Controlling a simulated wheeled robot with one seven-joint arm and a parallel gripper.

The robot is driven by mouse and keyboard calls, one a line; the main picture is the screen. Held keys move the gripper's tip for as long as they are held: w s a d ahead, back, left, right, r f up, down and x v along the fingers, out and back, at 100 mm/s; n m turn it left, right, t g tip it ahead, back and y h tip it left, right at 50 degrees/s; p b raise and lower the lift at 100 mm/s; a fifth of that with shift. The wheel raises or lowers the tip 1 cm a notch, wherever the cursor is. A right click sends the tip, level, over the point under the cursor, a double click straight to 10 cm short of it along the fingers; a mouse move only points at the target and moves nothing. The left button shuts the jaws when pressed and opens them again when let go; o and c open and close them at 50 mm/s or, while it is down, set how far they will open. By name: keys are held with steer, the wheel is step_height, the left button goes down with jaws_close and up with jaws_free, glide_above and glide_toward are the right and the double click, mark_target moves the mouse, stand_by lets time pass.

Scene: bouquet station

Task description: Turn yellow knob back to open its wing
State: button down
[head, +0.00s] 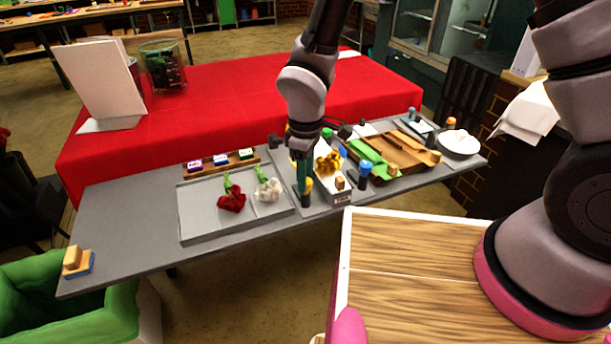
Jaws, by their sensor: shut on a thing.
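The yellow knob (308,184) sits at the front of a grey fixture on the long grey table, left of a pale block. My gripper (304,180) reaches down from above, with its fingers at the knob. It is shut on the knob, and the fingers hide part of it. A golden-yellow flower-like piece (328,162) stands just right of the fingers. The wing that belongs to the knob is too small and too covered to make out, so I cannot tell its position.
A grey tray (196,238) left of my gripper holds a red flower (232,201) and a white flower (268,190). A blue-topped post (364,170) and a wooden fixture with a green part (372,158) stand to the right. A white bowl (459,148) is at the far right.

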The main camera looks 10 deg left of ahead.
stand_by(0.3)
steer(key=c, duration=0.5)
jaws_free()
step_height(320, 180, up, 11)
